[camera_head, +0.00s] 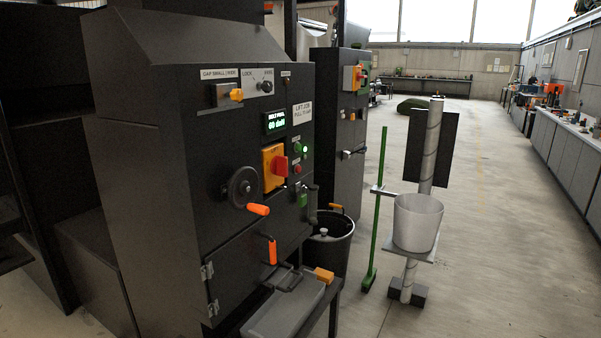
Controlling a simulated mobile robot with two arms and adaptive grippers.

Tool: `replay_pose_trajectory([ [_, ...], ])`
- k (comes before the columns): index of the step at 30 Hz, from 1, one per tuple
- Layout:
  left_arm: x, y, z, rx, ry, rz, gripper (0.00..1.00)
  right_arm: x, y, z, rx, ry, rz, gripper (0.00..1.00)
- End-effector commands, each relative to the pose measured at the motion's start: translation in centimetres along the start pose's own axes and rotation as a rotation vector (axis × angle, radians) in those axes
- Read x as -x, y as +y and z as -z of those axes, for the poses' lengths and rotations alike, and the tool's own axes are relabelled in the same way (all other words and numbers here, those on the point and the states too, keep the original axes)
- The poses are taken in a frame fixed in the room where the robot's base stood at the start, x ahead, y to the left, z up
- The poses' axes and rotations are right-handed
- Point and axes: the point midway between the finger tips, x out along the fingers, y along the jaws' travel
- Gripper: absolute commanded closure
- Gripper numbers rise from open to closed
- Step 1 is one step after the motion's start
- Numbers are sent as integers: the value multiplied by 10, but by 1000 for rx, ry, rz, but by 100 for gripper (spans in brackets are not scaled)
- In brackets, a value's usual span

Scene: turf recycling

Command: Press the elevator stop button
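A dark machine cabinet (150,180) fills the left half of the head view, with its control panel facing right. On the panel are a small red round button (298,169) and, above it, a green button (297,147) with a lit spot beside it. A red rotary switch (280,166) on a yellow-orange plate sits just left of them. The small labels are unreadable, so I cannot tell which control is the elevator stop button. Neither of my grippers shows in this view.
A handwheel with an orange grip (258,210) and an orange door handle (272,251) stick out from the cabinet. A grey tray (280,312) juts out below. Floor is free farther right.

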Motion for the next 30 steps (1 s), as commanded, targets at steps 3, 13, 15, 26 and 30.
replay_pose_trajectory([
  [3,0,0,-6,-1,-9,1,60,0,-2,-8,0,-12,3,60],
  [13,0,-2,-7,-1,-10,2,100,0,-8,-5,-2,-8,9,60],
  [15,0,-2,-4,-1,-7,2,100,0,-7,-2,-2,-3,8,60],
  [26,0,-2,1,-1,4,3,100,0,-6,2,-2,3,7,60],
  [30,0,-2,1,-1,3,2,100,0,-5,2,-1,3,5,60],
])
